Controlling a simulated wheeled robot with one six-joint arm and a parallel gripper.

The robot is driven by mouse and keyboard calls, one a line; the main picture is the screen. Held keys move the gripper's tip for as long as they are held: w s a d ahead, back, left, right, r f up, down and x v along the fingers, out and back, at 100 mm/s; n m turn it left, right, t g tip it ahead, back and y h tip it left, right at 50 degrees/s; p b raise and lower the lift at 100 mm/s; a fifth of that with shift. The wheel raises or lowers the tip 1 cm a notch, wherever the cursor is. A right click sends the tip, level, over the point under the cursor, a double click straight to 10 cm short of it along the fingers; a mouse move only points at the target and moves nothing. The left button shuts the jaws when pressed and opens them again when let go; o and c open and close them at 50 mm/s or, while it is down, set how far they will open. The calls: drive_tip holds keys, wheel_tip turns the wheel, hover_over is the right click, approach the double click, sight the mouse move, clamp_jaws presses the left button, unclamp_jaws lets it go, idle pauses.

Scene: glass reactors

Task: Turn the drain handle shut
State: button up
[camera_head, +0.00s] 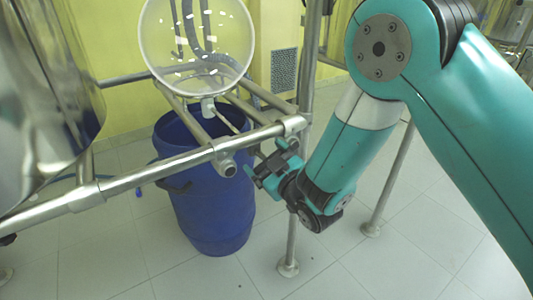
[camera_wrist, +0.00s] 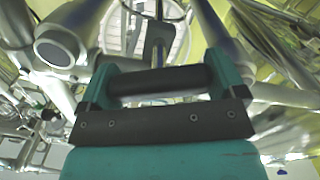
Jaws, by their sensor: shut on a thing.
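The glass reactor (camera_head: 196,40) hangs at the top in the head view, with its white drain valve (camera_head: 208,107) under it. A thin drain handle (camera_head: 226,121) runs from the valve down to the right, behind the steel rail. My gripper (camera_head: 264,167) is just right of the rail joint, on the near side of the frame. In the wrist view my gripper (camera_wrist: 160,82) is closed, and the grey drain handle (camera_wrist: 157,48) runs away from between its fingers toward the round white vessel bottom. The gripped end is hidden by the fingers.
A blue drum (camera_head: 210,200) stands on the tiled floor below the valve. Steel rails (camera_head: 140,176) and an upright post (camera_head: 306,60) lie close around my gripper. A large shiny vessel (camera_head: 45,100) fills the left. Open floor lies at the lower right.

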drive_tip(key=shift+d+m+p, duration=0.1)
drive_tip(key=shift+m+p, duration=1.1)
drive_tip(key=shift+m, duration=1)
drive_tip(key=o, duration=0.6)
drive_tip(key=shift+o, duration=0.2)
